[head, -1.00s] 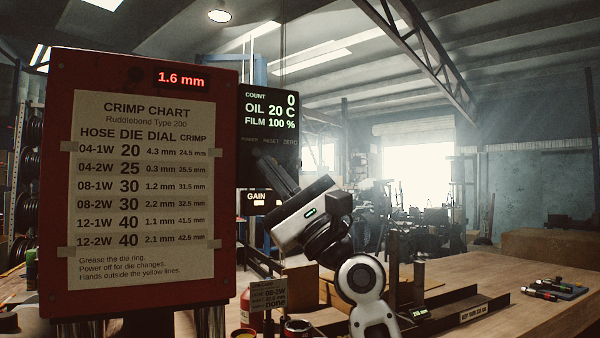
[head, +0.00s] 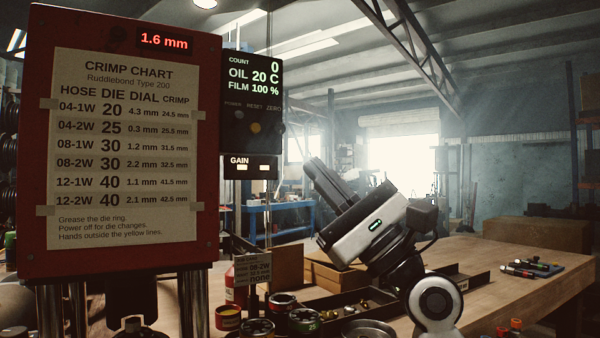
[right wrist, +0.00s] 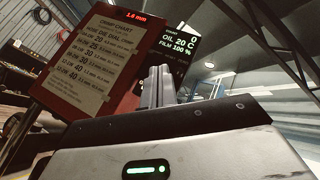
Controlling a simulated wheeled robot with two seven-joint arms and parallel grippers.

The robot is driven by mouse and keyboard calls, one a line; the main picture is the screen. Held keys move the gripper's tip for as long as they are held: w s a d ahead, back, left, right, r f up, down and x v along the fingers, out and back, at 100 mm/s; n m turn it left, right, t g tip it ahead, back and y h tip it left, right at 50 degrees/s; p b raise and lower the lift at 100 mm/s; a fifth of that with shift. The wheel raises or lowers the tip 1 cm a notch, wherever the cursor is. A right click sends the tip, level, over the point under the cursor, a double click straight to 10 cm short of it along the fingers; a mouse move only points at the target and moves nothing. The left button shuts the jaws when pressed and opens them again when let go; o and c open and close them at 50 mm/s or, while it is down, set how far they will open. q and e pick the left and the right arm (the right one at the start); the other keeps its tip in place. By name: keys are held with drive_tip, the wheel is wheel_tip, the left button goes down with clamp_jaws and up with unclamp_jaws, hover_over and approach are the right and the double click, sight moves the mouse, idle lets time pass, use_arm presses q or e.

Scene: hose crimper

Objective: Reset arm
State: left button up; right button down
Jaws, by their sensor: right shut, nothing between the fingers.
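My right gripper (head: 316,170) is shut and empty, raised in mid-air over the bench. Its fingers point up and left, to the right of the control panel (head: 252,105) and apart from it. The red crimper (head: 208,180) carries a crimp chart and a display (head: 164,41) reading 1.6 mm. The panel reads COUNT 0, OIL 20 C, FILM 100 %, with POWER, RESET and ZERO buttons below. My left gripper is not in view.
The wooden bench (head: 490,260) holds several die cans (head: 306,321), a small card (head: 252,268) reading 08-2W, and an open box (head: 335,275) behind my arm. Markers (head: 532,266) lie at the right. The bench's middle right is clear.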

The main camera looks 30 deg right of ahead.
drive_tip(key=shift+s, duration=0.15)
idle(0.3)
drive_tip(key=w+a+f+n+g+h, duration=0.1)
drive_tip(key=w+f+h, duration=0.25)
drive_tip(key=f, duration=0.65)
drive_tip(key=w+a+f+n+h, duration=0.2)
drive_tip(key=w+f+h, duration=0.15)
drive_tip(key=f, duration=0.65)
drive_tip(key=s+a+f+n+g+h, duration=0.1)
drive_tip(key=s+f+n+g+h, duration=0.15)
drive_tip(key=f, duration=0.65)
drive_tip(key=s+a+f+n+g+h, duration=0.1)
drive_tip(key=f+n+g, duration=0.15)
drive_tip(key=f, duration=0.75)
drive_tip(key=s+a+f+n+g+h, duration=0.1)
drive_tip(key=s+a+f+n+g, duration=0.1)
drive_tip(key=s+f+n, duration=0.4)
drive_tip(key=s+a+f+n+g+h, duration=0.1)
drive_tip(key=s+f+n, duration=0.5)
drive_tip(key=s+f, duration=0.6)
wheel_tip(320, 180, down, 4)
drive_tip(key=shift+s+a+r+n+g+h, duration=0.15)
drive_tip(key=shift+a+n+g+h, duration=0.2)
drive_tip(key=shift+a+g, duration=0.5)
drive_tip(key=shift+d+g, duration=0.15)
drive_tip(key=shift+g, duration=0.1)
